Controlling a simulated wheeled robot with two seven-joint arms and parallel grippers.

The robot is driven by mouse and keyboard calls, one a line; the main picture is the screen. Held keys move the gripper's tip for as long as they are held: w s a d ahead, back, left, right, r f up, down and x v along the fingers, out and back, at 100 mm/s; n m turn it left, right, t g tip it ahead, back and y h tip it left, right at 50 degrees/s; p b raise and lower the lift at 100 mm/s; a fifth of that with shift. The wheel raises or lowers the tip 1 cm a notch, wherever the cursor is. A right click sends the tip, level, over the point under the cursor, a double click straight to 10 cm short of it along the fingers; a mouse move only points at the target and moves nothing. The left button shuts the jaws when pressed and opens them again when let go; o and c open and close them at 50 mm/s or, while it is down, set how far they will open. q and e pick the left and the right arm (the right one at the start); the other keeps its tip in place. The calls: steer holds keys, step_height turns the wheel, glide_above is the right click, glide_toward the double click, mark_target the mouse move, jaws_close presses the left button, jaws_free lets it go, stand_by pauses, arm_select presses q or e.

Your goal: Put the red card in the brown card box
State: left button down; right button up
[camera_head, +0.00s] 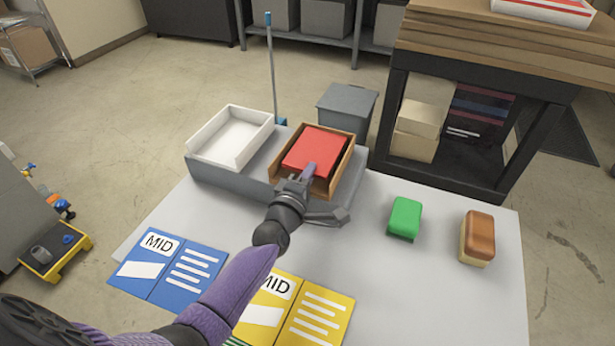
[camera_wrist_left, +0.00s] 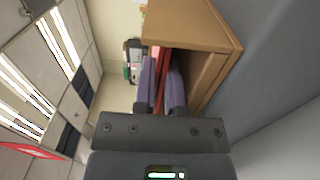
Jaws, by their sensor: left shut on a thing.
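The red card (camera_head: 316,150) lies flat over the brown card box (camera_head: 345,164), within its side walls. My left gripper (camera_head: 309,170) is shut on the near edge of the red card, at the open front of the box. In the left wrist view the purple fingers (camera_wrist_left: 163,85) hold the red card (camera_wrist_left: 163,62) beside the brown box wall (camera_wrist_left: 195,25). I cannot tell whether the card touches the box floor. My right gripper is not in view.
A white tray (camera_head: 232,113) stands left of the brown box on a grey stand (camera_head: 232,182). A green block (camera_head: 405,217) and a brown-topped block (camera_head: 479,235) are on the table's right. Blue (camera_head: 170,270) and yellow (camera_head: 315,312) cards lie in front.

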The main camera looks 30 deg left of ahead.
arm_select(q)
steer(key=c, duration=0.7)
jaws_free()
steer(key=shift+o, duration=0.4)
steer(key=shift+s, duration=0.1)
steer(key=shift+f, duration=0.15)
